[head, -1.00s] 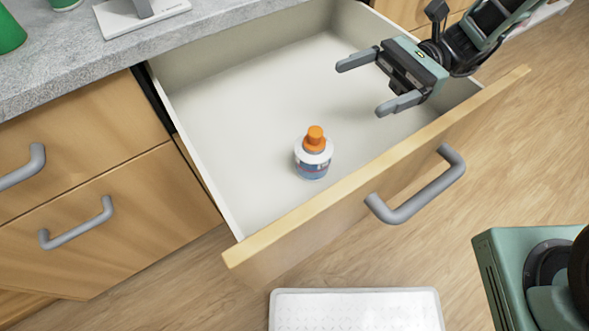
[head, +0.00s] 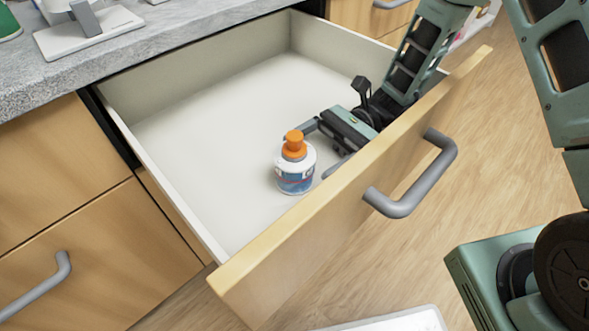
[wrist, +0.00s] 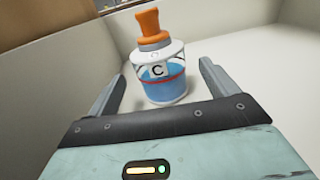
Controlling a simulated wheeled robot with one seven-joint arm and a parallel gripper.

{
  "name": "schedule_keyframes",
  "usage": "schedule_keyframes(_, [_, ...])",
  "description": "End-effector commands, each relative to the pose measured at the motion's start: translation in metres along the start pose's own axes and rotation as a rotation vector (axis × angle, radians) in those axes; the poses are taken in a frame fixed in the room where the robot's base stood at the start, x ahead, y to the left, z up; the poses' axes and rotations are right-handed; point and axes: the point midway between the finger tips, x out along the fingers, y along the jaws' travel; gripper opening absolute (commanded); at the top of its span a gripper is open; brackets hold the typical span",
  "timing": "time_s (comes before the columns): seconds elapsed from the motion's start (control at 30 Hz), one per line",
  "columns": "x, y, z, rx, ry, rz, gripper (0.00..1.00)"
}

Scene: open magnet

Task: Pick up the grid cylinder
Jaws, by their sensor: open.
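A short round bottle (head: 295,178) with an orange cap, white shoulder and blue lower part stands upright on the drawer floor. It is the only cylinder-like thing in the drawer; I see no clear grid pattern on it. In the wrist view the bottle (wrist: 163,75) shows a letter C and a red line. My gripper (head: 312,152) is low inside the drawer, at the bottle's right in the head view. Its jaws are open, one finger on either side of the bottle in the wrist view, with gaps showing. The far fingertip is partly hidden behind the bottle.
The open drawer (head: 165,185) has pale walls and a wooden front with a grey handle (head: 412,190). Its front wall is close to my gripper and arm. The drawer floor left of the bottle is clear. A grey countertop (head: 150,40) runs along the upper left.

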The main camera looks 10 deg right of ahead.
Motion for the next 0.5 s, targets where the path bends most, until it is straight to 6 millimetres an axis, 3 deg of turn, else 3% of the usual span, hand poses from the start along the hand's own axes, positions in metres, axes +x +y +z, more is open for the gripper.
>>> schedule_keyframes(0.27, [0.024,0.001,0.001,0.0,-0.001,0.004,0.86])
schedule_keyframes(0.5, [0.057,0.001,0.001,-0.001,0.0,0.005,0.86])
